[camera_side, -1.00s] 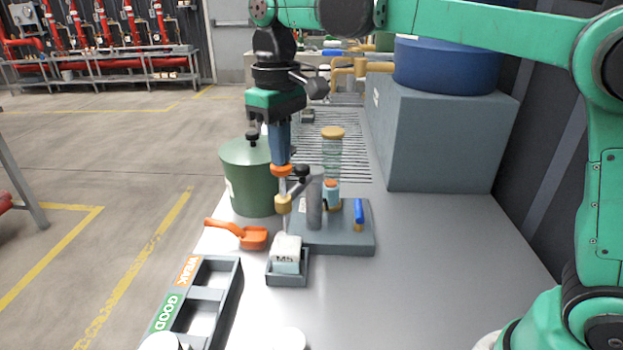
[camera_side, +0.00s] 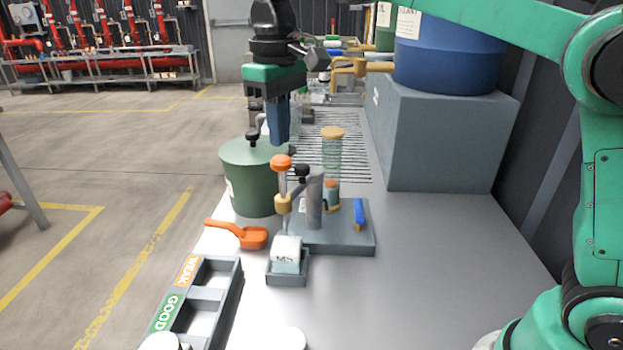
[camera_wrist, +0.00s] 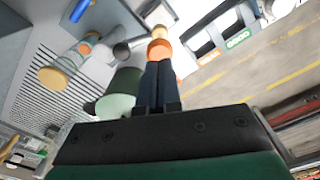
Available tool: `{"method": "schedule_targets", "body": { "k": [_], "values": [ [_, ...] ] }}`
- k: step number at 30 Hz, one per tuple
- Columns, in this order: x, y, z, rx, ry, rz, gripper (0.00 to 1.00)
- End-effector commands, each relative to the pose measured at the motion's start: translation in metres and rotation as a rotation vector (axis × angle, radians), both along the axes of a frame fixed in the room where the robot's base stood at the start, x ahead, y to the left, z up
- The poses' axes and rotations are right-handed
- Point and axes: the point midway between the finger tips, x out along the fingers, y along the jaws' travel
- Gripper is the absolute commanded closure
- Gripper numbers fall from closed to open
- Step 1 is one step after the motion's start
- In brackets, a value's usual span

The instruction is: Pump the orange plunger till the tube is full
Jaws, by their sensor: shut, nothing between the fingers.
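The orange plunger knob (camera_side: 281,162) stands raised on its thin rod above a tan collar on the pump. In the wrist view the knob (camera_wrist: 159,49) is just beyond my fingertips. My gripper (camera_side: 279,143) is shut and empty, pointing down, with a small gap above the knob. The clear tube (camera_side: 332,155) with a tan cap stands behind the pump. Low in it is a short pale blue part with orange on top; the rest looks clear. The tube also shows at the left of the wrist view (camera_wrist: 70,62).
A grey pump base (camera_side: 340,240) carries a blue lever (camera_side: 359,214). A green drum (camera_side: 245,190) stands close left. An orange scoop (camera_side: 245,236), a small marked block (camera_side: 286,250) in a tray and a GOOD/WEAK rack (camera_side: 235,290) are in front. The right bench is clear.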

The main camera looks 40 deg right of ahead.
Motion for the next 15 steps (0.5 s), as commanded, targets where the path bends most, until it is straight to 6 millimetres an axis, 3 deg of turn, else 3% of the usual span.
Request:
{"method": "schedule_targets", "body": {
  "k": [15],
  "values": [
    [0.000,0.000,-0.019,0.000,0.000,0.000,1.00]
  ]
}}
